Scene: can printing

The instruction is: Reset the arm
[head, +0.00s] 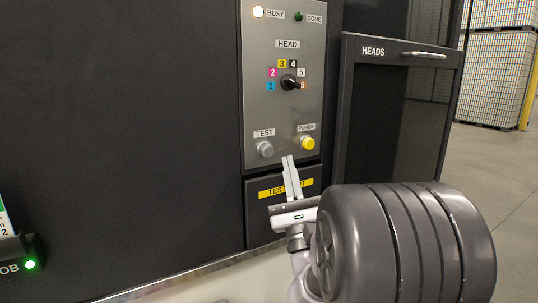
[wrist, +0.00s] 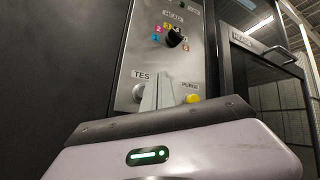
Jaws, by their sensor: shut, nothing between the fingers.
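My gripper (head: 289,158) is shut and empty, its fingers pointing up in front of the lower part of the control panel (head: 258,90). In the wrist view the shut fingers (wrist: 164,84) show between the grey TEST button (wrist: 138,92) and the yellow PURGE button (wrist: 192,98). In the head view the TEST button (head: 265,149) is left of the fingertips and the PURGE button (head: 307,143) is to their right. I cannot tell whether the fingers touch the panel. The black HEAD knob (head: 290,83) is above, near the numbers. The BUSY lamp (head: 258,12) is lit; the DONE lamp (head: 298,17) looks dim green.
A slot with a yellow label (head: 270,192) is below the panel, partly behind my gripper. The HEADS cabinet (head: 385,120) with a metal handle (head: 424,55) stands to the right. A green light (head: 30,265) glows at lower left. Open floor (head: 495,170) and stacked pallets (head: 500,65) lie at far right.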

